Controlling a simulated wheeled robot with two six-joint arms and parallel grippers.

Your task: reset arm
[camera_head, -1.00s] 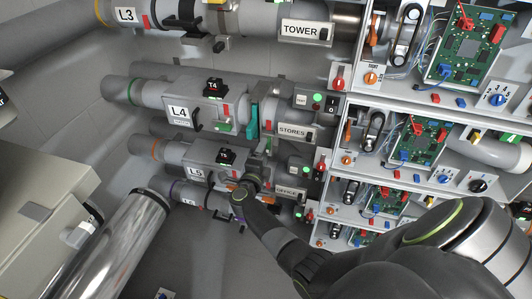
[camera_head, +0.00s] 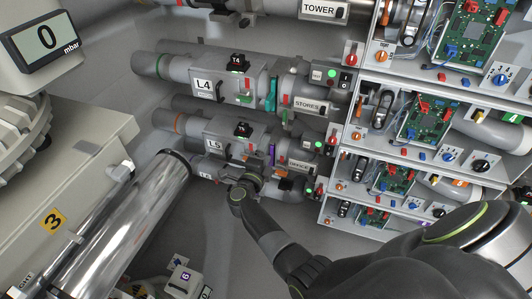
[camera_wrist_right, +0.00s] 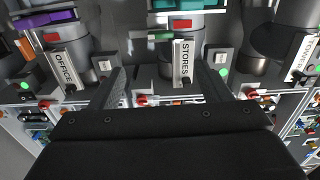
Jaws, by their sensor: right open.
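My right arm (camera_head: 275,245) comes in from the lower right of the head view and reaches up to the lower pipes. Its wrist end (camera_head: 243,190) is in front of the lowest pipe units, below the L5 box (camera_head: 228,142). The fingers are hard to make out there. In the right wrist view my right gripper (camera_wrist_right: 163,88) is open, its two dark fingers apart with nothing between them. The STORES label (camera_wrist_right: 183,62) and OFFICE label (camera_wrist_right: 65,68) show beyond the fingers. My left gripper is not in view.
The L4 box (camera_head: 222,84) and its pipe lie above. Shelves with green circuit boards (camera_head: 425,118) stand at the right. A steel cylinder (camera_head: 125,225), a gauge display (camera_head: 45,38) reading 0 mbar, and a beige cabinet (camera_head: 60,150) are at the left. Grey floor lies below my wrist.

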